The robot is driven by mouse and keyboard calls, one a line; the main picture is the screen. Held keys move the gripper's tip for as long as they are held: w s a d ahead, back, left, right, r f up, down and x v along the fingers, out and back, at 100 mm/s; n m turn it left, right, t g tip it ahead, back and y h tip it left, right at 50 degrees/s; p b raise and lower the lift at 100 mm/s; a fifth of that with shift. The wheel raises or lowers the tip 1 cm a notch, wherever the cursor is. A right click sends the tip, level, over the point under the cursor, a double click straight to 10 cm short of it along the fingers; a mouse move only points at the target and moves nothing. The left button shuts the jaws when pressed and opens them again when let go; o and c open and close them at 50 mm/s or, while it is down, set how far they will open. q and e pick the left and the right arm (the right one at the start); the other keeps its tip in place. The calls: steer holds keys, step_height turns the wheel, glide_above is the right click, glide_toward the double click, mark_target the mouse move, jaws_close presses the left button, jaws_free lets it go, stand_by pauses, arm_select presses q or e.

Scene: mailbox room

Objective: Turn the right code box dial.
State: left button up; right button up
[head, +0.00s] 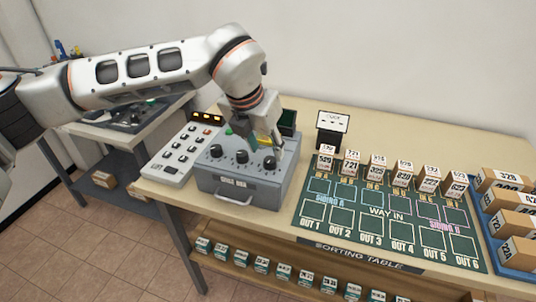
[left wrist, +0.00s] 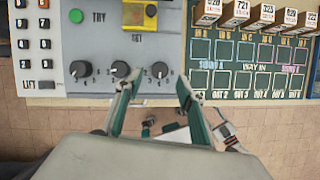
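The grey code box (head: 228,186) stands on the table with three black dials in a row on its top. The right dial (head: 269,163) is just below my left gripper (head: 266,145). In the left wrist view the right dial (left wrist: 160,70) lies beyond the fingertips of my left gripper (left wrist: 155,88), between their lines. The fingers are apart with nothing between them; I cannot tell if either touches the dial. The middle dial (left wrist: 120,70) is close to the left fingertip, and the left dial (left wrist: 80,69) is clear of it. My right gripper is not in view.
A green TRY button (left wrist: 75,15) and a yellow SET part (left wrist: 138,15) are on the box behind the dials. A white keypad (head: 181,150) is on the left. The green sorting mat (head: 385,228) with several small boxes is on the right.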

arm_select(q)
steer(key=v, duration=0.7)
steer(key=shift+r, duration=0.1)
